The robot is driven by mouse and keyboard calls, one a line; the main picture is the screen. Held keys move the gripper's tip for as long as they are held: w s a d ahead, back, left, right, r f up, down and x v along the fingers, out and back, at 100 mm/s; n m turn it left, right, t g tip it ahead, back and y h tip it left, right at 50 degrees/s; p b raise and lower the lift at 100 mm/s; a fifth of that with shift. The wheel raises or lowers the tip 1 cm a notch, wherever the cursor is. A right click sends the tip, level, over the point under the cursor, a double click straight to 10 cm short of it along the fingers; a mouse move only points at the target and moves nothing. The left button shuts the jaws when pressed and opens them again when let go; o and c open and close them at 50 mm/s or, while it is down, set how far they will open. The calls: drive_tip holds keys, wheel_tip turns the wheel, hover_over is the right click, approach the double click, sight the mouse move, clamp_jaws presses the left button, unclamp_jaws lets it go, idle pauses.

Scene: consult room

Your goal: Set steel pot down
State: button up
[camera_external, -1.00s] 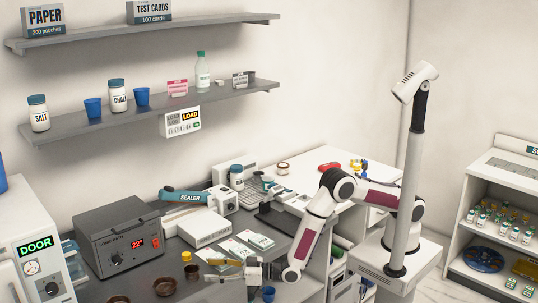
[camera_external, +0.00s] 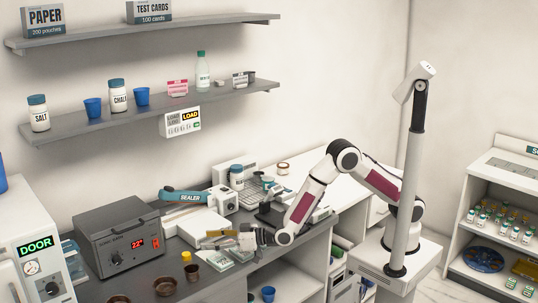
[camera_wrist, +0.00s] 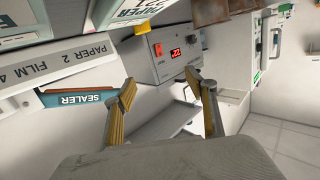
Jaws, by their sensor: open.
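I cannot pick out a steel pot with certainty in either view. Small brown pots stand on the dark counter (camera_external: 225,285) in the external view, one brown pot (camera_external: 192,273) near the front edge and another (camera_external: 165,286) to its left. Brown pots (camera_wrist: 210,10) also show cut off at the top of the wrist view. My gripper (camera_external: 212,240) is over the flat packets on the counter, right of the brown pots. In the wrist view its yellow-padded fingers (camera_wrist: 160,83) are spread apart with nothing between them.
A grey heater (camera_external: 120,240) with a red display stands left of my gripper. The sealer (camera_external: 190,197) and white boxes are behind it. A yellow cup (camera_external: 187,257) stands near the brown pots. A blue cup (camera_external: 268,293) is below the counter edge.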

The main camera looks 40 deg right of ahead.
drive_tip(key=w+d+r+m+h, duration=0.1)
drive_tip(key=w+d+r+h, duration=0.1)
drive_tip(key=w+d+r, duration=0.5)
drive_tip(key=d+r+m+g+h, duration=0.15)
drive_tip(key=d+r, duration=0.25)
drive_tip(key=d, duration=1)
drive_tip(key=d+r+m+g+h, duration=0.1)
drive_tip(key=d+r+h, duration=0.15)
drive_tip(key=d, duration=1.15)
drive_tip(key=s+d+r+m+g+h, duration=0.1)
drive_tip(key=s+d, duration=0.4)
drive_tip(key=d, duration=0.3)
drive_tip(key=s+d+m+g+h, duration=0.1)
drive_tip(key=s+d, duration=0.4)
drive_tip(key=d, duration=0.3)
drive_tip(key=s+d+f+m+g+h, duration=0.2)
drive_tip(key=s+d+f+h, duration=0.1)
drive_tip(key=s+d, duration=0.9)
drive_tip(key=s, duration=0.4)
drive_tip(key=shift+d+f, duration=0.3)
drive_tip(key=shift+o, duration=0.3)
drive_tip(key=shift+w, duration=0.15)
